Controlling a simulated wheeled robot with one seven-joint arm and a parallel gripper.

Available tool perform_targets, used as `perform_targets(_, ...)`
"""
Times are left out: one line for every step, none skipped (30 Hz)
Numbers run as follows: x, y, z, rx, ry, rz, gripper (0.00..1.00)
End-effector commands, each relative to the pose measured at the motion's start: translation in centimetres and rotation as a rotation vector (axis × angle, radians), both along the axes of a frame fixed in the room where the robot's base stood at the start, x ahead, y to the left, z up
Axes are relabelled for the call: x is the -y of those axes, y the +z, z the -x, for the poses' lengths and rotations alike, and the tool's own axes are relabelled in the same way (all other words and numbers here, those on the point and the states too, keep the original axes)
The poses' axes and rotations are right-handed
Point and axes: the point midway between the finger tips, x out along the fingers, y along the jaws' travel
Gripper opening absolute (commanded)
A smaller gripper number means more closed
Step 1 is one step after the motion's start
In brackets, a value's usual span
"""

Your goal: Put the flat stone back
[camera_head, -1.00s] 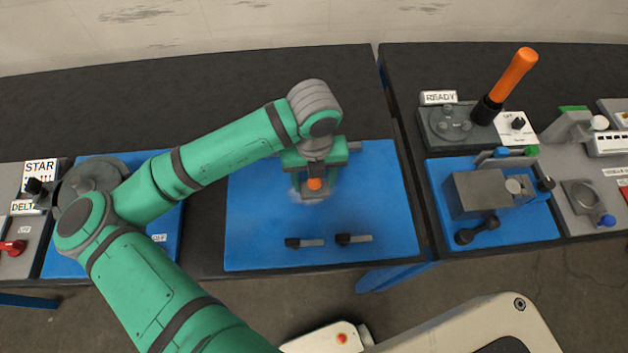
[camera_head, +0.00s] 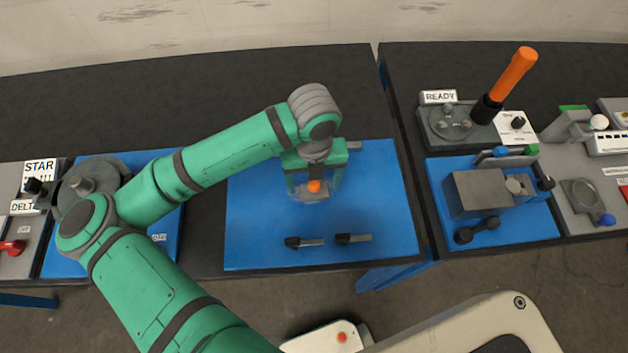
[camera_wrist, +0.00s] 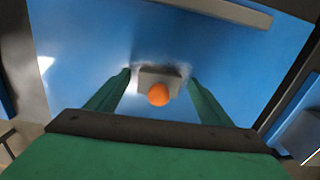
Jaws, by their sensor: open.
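A small flat grey block (camera_wrist: 160,75) with an orange knob (camera_wrist: 158,95) lies on the blue mat (camera_head: 385,200). It looks like the flat stone, but I cannot be sure. In the head view the block (camera_head: 301,195) sits just below my gripper, with the orange knob (camera_head: 314,186) in front. My gripper (camera_head: 315,183) is open, pointing down over the mat. In the wrist view my gripper (camera_wrist: 159,76) has its green fingers to the left and right of the block, with gaps visible.
Two black-handled tools (camera_head: 304,242) (camera_head: 353,238) lie on the front of the mat. A grey bar (camera_wrist: 215,10) lies at the mat's far side. A grey vise-like block (camera_head: 475,193) and an orange lever (camera_head: 512,75) stand right. The mat's left and right sides are clear.

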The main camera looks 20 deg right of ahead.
Motion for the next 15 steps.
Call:
perform_targets(0.0, 0.5, 0.0, 0.001, 0.000, 0.000, 0.74)
perform_targets(0.0, 0.9, 0.0, 0.001, -0.001, 0.000, 0.74)
perform_targets(0.0, 1.5, -0.1, 0.003, 0.000, 0.001, 0.74)
perform_targets(0.0, 2.1, -0.1, 0.003, 0.000, 0.001, 0.74)
perform_targets(0.0, 2.6, -0.1, 0.003, -0.001, 0.000, 0.74)
perform_targets(0.0, 3.4, -0.1, 0.004, -0.001, 0.000, 0.74)
perform_targets(0.1, 4.0, 0.0, 0.003, -0.001, 0.001, 0.74)
perform_targets(0.1, 4.7, -0.1, 0.004, -0.002, 0.001, 0.74)
perform_targets(0.1, 5.5, 0.0, 0.003, -0.003, 0.000, 0.74)
perform_targets(0.1, 6.1, 0.0, 0.004, -0.004, 0.000, 0.74)
perform_targets(0.1, 6.7, 0.0, 0.003, -0.003, 0.001, 0.74)
perform_targets(0.1, 7.5, -0.1, 0.003, -0.002, 0.001, 0.74)
perform_targets(0.1, 8.0, 0.0, 0.002, -0.002, 0.000, 0.74)
perform_targets(0.1, 8.6, 0.0, 0.003, -0.002, 0.000, 0.74)
perform_targets(0.1, 9.2, 0.0, 0.002, -0.003, 0.000, 0.74)
